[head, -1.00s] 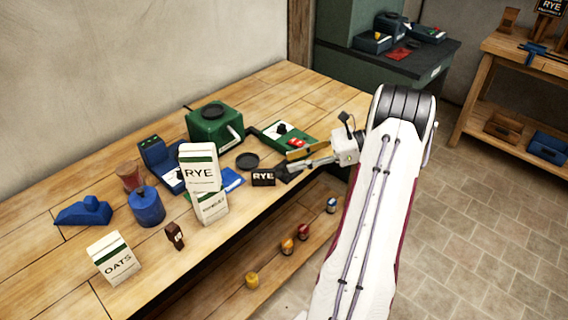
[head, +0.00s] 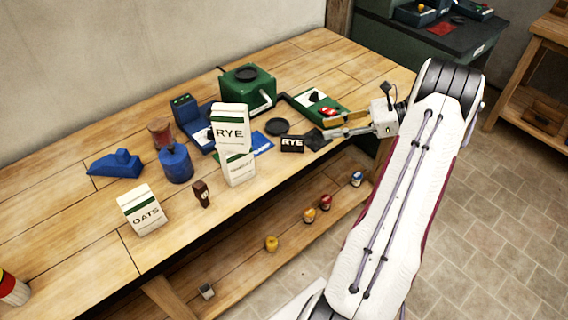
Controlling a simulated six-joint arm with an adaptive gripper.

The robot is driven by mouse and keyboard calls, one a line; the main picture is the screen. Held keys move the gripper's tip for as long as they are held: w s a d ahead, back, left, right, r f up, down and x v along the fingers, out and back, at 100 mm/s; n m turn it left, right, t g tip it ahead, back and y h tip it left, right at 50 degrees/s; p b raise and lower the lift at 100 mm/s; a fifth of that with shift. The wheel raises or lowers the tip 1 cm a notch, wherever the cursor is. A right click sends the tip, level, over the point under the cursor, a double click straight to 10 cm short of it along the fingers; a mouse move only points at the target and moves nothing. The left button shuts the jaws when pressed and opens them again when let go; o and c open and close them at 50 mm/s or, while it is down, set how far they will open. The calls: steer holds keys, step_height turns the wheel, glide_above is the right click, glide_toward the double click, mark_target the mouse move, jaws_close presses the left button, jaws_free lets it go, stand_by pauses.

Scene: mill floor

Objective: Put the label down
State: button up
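The label is a small black card reading RYE (head: 292,144). It stands on the bench in front of the dark disc, to the right of the RYE bag (head: 230,121). My gripper (head: 322,136) is low over the bench, just right of the label, reaching in from the right. A dark shape, possibly its fingertips, lies close beside the label's right edge. I cannot tell whether they touch the card or how far apart the fingers are.
A green machine (head: 248,90), a blue scale (head: 190,115) and a green-and-white board (head: 310,103) stand behind. The OATS bag (head: 142,210), a brown block (head: 202,194) and a blue canister (head: 176,164) are left.

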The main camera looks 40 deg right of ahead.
steer(key=w+a+r+m+t+h, duration=0.15)
steer(key=w+r+m+h, duration=0.3)
steer(key=w+r, duration=0.45)
steer(key=w+a+r+m+t+h, duration=0.1)
steer(key=w+r+m+t+h, duration=0.2)
steer(key=w+r+m, duration=0.45)
steer(key=w+a+r+m+h, duration=0.2)
steer(key=a+r+m+h, duration=0.5)
steer(key=r+m, duration=0.5)
steer(key=s+a+f+m+g+y, duration=0.1)
steer(key=s+a+f+m+g, duration=0.2)
steer(key=s+a+m, duration=0.4)
steer(key=s+a+f+m+g+y, duration=0.2)
steer(key=s+a+f+m, duration=0.3)
steer(key=s+a, duration=0.8)
steer(key=s+a+f+m+g+y, duration=0.1)
steer(key=s+a+f+m+g, duration=0.2)
steer(key=s+a+m, duration=0.6)
steer(key=s+a+f, duration=0.1)
steer(key=s, duration=0.4)
steer(key=shift+s+a+f+g+y, duration=0.15)
steer(key=shift+a+f+g+y, duration=0.15)
steer(key=shift+g+y, duration=0.05)
